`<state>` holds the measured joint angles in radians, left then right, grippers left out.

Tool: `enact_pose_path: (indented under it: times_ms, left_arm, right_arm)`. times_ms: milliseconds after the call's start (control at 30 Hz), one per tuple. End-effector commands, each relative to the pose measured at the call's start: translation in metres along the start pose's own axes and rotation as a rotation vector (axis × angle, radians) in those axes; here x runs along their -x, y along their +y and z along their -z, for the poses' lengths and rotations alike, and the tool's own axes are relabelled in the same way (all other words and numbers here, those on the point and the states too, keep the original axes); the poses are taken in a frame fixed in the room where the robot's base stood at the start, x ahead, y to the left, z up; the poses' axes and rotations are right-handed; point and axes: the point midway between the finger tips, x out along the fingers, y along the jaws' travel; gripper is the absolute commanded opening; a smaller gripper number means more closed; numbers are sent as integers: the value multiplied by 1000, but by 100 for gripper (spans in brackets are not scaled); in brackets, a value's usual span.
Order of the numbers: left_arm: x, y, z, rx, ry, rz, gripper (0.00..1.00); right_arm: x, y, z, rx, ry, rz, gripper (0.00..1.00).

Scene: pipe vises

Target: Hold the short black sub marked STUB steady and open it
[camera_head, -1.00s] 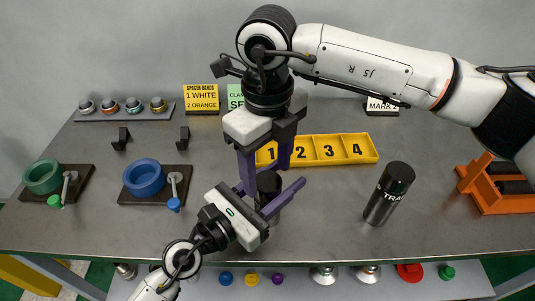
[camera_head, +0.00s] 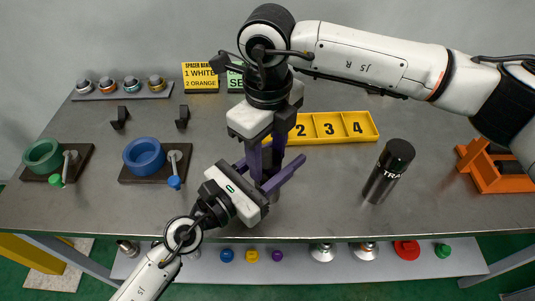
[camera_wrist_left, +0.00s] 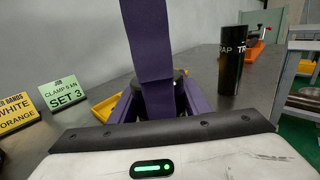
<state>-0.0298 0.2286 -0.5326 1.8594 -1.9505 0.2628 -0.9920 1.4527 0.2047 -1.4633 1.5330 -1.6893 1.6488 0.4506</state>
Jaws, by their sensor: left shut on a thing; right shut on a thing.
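The short black sub (camera_head: 267,174) stands near the middle of the bench, mostly hidden by purple fingers; its dark top edge shows in the left wrist view (camera_wrist_left: 180,76). No STUB marking is readable. My left gripper (camera_head: 271,168) reaches in low from the lower left and is shut around the sub from the side. My right gripper (camera_head: 265,172) points straight down from above and is shut on the sub's upper part. One of its purple fingers (camera_wrist_left: 150,60) stands in front of the sub in the left wrist view.
A taller black can marked TRA (camera_head: 388,172) stands to the right. A yellow numbered tray (camera_head: 345,138) lies behind the grippers. Green (camera_head: 43,157) and blue (camera_head: 144,154) ring fixtures are at left, an orange rack (camera_head: 485,176) at far right. Bare bench lies between the sub and can.

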Motion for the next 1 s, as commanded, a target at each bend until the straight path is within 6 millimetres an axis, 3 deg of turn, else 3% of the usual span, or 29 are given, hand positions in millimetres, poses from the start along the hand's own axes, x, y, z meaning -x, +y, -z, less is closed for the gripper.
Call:
enact_pose_path:
  times_ms: [200, 467, 500, 567, 1000]
  left_arm:
    - [0, 0, 0, 0, 1, 1, 0]
    - [0, 0, 0, 0, 1, 2, 0]
    - [0, 0, 0, 0, 1, 2, 0]
    - [0, 0, 0, 0, 1, 2, 0]
    - [0, 0, 0, 0, 1, 1, 0]
  right_arm:
    - [0, 0, 0, 202, 1, 1, 16]
    - [0, 0, 0, 208, 0, 1, 16]
    - [0, 0, 0, 208, 0, 1, 49]
    - [0, 0, 0, 207, 0, 1, 60]
    - [9, 0, -1, 205, -2, 2, 61]
